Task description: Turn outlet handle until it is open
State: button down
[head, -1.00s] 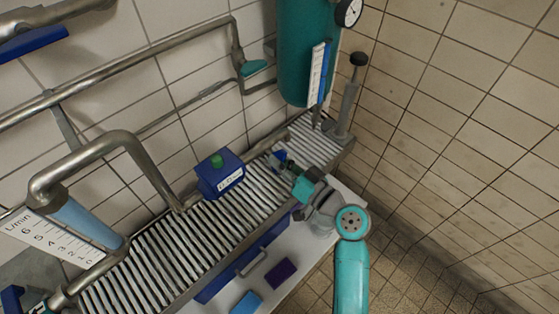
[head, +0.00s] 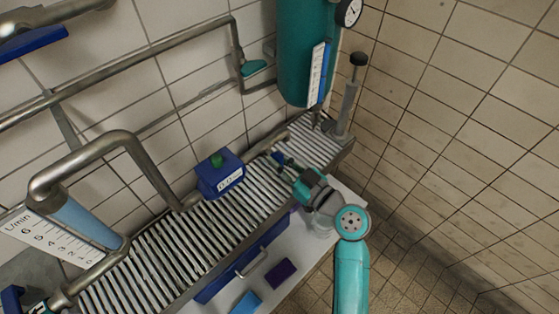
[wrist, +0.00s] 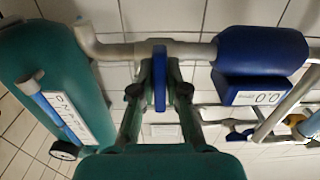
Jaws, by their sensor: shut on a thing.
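The outlet handle (wrist: 159,78) is a narrow blue lever on the grey pipe between the green tank and the blue meter. In the wrist view it stands upright in the picture, across the horizontal pipe. My gripper (wrist: 160,88) has a dark green finger on each side of the handle and is shut on it. In the head view my gripper (head: 284,161) reaches over the slatted bench to the pipe. Its fingers hide most of the handle there.
The blue meter box (head: 220,174) reads 0.0 in the wrist view. The green tank (head: 304,55) stands at the back with a gauge (head: 349,12). A grey hand pump (head: 348,98) stands right of the tank. The slatted bench (head: 170,245) is mostly clear.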

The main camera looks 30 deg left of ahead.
jog(key=c, duration=1.2)
grip_release()
jog(key=v, duration=1.2)
jog(key=shift+f, duration=0.1)
